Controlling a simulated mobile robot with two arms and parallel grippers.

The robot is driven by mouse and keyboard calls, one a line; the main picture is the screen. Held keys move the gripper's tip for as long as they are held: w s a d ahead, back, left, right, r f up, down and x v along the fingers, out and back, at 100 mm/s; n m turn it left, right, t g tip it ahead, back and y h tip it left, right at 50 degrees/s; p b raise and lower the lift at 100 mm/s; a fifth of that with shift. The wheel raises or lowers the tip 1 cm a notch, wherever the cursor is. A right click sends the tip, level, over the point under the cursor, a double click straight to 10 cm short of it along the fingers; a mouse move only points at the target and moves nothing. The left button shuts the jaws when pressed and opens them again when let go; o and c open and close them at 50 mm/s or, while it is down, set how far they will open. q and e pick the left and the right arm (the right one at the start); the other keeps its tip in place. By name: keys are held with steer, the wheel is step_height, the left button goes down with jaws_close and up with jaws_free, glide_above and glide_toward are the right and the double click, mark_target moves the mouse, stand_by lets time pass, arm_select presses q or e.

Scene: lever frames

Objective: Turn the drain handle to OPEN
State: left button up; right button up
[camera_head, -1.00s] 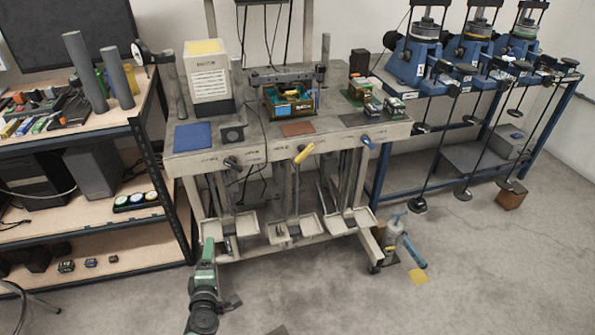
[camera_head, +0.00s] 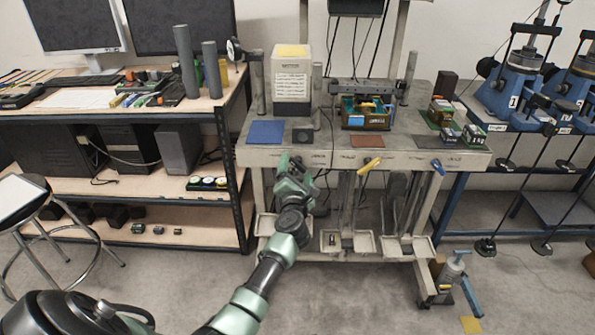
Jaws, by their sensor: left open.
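A pale workbench (camera_head: 470,158) has three handles along its front edge. The yellow handle (camera_head: 370,166) is in the middle, tilted up to the right. The blue handle (camera_head: 438,167) is at the right, slanting down to the right. A dark handle (camera_head: 308,163) is at the left, partly hidden by my gripper. The labels beside them are too small to read, so I cannot tell which one is the drain handle. My left gripper (camera_head: 290,163) is open, in front of the bench's left part close to the dark handle. I cannot tell whether they touch. My right gripper is not in view.
A shelf unit (camera_head: 235,185) stands close on the left, with a stool (camera_head: 55,215) before it. Several small trays (camera_head: 340,242) hang low under the bench. Blue machines (camera_head: 520,85) stand on a rack at the right.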

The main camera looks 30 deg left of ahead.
arm_select(q)
steer(key=shift+w+a, duration=0.1)
steer(key=shift+w, duration=0.05)
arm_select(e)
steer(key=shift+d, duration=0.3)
arm_select(q)
steer(key=c, duration=1.4)
steer(key=shift+o, duration=0.2)
steer(key=m+p, duration=0.3)
steer(key=p, duration=0.1)
steer(key=shift+r+m, duration=0.25)
steer(key=shift+m, duration=0.15)
steer(key=m+p, duration=0.3)
steer(key=m, duration=0.1)
steer(key=m+p, duration=0.3)
steer(key=m, duration=0.2)
steer(key=shift+r+m+p, duration=0.1)
steer(key=shift+m+p, duration=0.25)
steer(key=shift+m, duration=0.05)
steer(key=m+p, duration=0.1)
steer(key=m, duration=0.3)
steer(key=shift+p, duration=0.35)
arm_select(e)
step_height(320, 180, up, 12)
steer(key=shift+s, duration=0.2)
arm_select(q)
steer(key=shift+m, duration=0.4)
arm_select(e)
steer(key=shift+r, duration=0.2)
